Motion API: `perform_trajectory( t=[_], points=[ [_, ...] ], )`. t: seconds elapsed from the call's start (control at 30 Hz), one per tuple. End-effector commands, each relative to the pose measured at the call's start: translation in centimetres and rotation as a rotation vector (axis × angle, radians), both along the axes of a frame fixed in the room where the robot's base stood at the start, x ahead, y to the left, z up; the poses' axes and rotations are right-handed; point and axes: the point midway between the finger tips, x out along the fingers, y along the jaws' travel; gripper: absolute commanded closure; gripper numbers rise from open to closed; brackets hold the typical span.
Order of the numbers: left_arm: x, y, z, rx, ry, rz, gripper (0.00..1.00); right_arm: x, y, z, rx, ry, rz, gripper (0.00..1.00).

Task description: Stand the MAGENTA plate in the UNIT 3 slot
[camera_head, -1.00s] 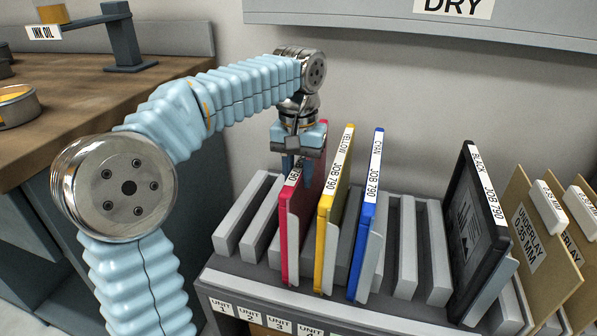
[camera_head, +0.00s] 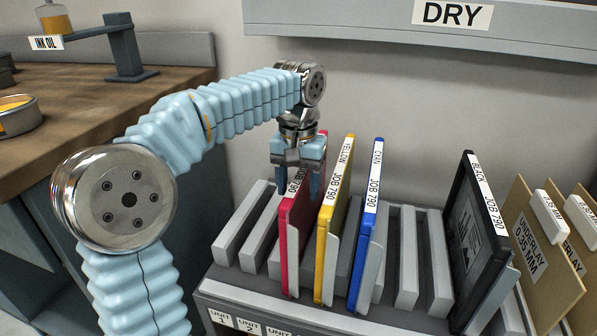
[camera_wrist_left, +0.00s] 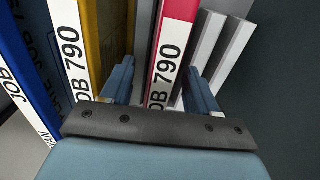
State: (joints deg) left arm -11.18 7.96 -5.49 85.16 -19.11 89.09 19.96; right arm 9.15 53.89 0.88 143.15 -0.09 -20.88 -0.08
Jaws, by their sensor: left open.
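The magenta plate (camera_head: 290,248) stands upright in the slotted rack, left of the yellow plate, with a white JOB 790 label along its top edge. It stands roughly behind the UNIT 3 label (camera_head: 279,332), which is cut off by the picture's bottom edge. My left gripper (camera_head: 295,184) is open at the top of the magenta plate, with one finger on each side. In the left wrist view the magenta plate (camera_wrist_left: 168,60) shows between the two spread fingers (camera_wrist_left: 160,88). The foot of the plate is partly hidden. My right gripper is not in view.
The yellow plate (camera_head: 328,240) and cyan plate (camera_head: 361,245) stand close on the right. A black plate (camera_head: 470,235) and underlay boards (camera_head: 535,250) stand farther right. Empty slots lie left of magenta and between cyan and black. A DRY shelf (camera_head: 350,18) is above.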

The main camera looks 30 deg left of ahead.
Motion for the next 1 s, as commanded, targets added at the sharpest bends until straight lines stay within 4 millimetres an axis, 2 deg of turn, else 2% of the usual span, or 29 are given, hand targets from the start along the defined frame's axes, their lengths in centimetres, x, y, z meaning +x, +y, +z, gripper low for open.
perform_trajectory(
  t=[0.17,0.4,0.6,0.73,1.0],
  points=[
    [0.1,0.0,2.9,-0.001,-0.005,-0.001,0.40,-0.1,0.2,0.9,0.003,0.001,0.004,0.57],
    [0.1,0.0,9.1,-0.001,-0.004,-0.001,0.40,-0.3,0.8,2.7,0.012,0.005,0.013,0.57],
    [0.1,0.0,12.6,-0.001,-0.002,-0.001,0.40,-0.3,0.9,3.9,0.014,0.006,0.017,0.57],
    [0.0,0.0,13.5,0.000,-0.001,-0.001,0.40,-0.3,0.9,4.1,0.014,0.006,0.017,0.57],
    [0.0,0.0,13.6,0.000,-0.001,-0.001,0.40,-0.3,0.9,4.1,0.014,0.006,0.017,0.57]
  ],
)
